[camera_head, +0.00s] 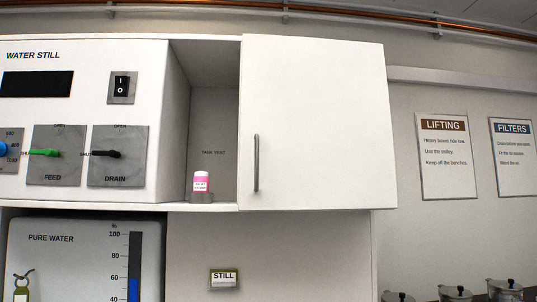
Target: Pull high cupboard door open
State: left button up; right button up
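The high cupboard's door (318,120) is a plain white panel at the upper middle of the head view. A thin grey upright bar handle (256,163) sits near its left edge. To the left of the door the cupboard interior (213,115) shows through a gap, so the door does not cover the whole opening. I cannot tell from this view how the door is hung. A small pink bottle with a white cap (201,184) stands on the cupboard floor in the gap. Neither of my grippers is in view, and nothing touches the handle.
The water still panel (80,130), with a switch and feed and drain levers, adjoins the cupboard on the left. A pure water gauge panel (80,260) is below it. A STILL label (224,279) is under the cupboard. Metal pots (455,293) stand at lower right, below wall signs (447,155).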

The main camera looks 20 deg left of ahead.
aim_at(317, 133)
jog(key=i+l+u, duration=0.15)
jog(key=l, duration=0.35)
jog(key=l+u, duration=0.1)
jog(key=l, duration=0.4)
jog(key=i+l+u, duration=0.15)
jog(key=l, duration=0.35)
